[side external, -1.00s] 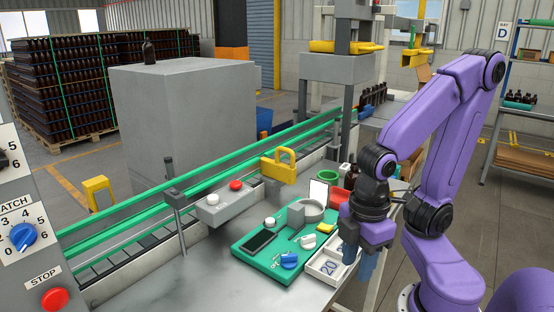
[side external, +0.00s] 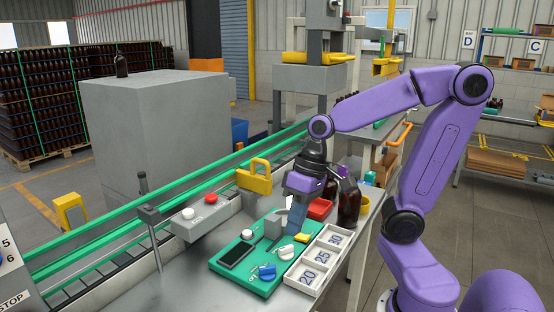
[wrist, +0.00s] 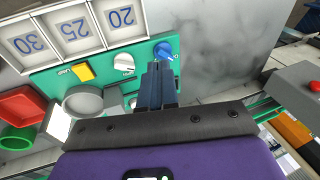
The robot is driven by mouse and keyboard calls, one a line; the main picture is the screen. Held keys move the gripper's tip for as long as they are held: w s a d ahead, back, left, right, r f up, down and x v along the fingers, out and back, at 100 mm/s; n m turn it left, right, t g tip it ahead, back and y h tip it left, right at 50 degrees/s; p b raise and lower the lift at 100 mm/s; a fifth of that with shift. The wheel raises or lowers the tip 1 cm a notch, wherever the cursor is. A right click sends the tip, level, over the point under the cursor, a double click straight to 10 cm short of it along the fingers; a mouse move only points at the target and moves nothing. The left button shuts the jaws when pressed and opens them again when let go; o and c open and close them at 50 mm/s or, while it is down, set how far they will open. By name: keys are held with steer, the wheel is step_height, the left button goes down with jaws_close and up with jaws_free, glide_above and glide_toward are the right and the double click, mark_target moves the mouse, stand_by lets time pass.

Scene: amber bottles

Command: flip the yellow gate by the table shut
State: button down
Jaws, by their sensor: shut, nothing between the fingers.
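The yellow gate (side external: 254,178) stands upright at the near side of the conveyor, behind the green board, as a blocky piece with a window near its top. My gripper (side external: 291,231) points down over the green board, to the right of the gate and apart from it. Its blue-grey fingers are shut with nothing between them. In the wrist view the shut fingers (wrist: 158,84) appear over the board near the blue knob. An orange-yellow piece shows at the right of that view; I cannot tell whether it is the gate.
The green board (side external: 222,265) carries a blue knob (side external: 267,272), white knobs and a dark screen. A numbered tray (side external: 318,262) lies beside it. Brown bottles (side external: 349,203) and a red bin (side external: 320,208) stand close behind my gripper. A grey button box (side external: 203,220) sits left of the gate.

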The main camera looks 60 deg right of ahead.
steer(key=w+d+r+m+t, duration=0.2)
steer(key=d+r+m, duration=0.1)
steer(key=d+m, duration=0.2)
steer(key=w+d+r+m+t+h, duration=0.1)
steer(key=w+d+r+m+t, duration=0.2)
steer(key=d+m, duration=0.3)
steer(key=w+d+r+m+t+h, duration=0.1)
steer(key=d+r+m, duration=0.3)
steer(key=d, duration=0.8)
steer(key=shift+w+m+t, duration=0.8)
steer(key=shift+w+m, duration=0.05)
steer(key=shift+m, duration=0.35)
steer(key=shift+f, duration=0.1)
steer(key=w+r+x, duration=0.1)
steer(key=x, duration=1.2)
steer(key=shift+w+r, duration=0.35)
steer(key=shift+w, duration=0.05)
steer(key=shift+d, duration=0.1)
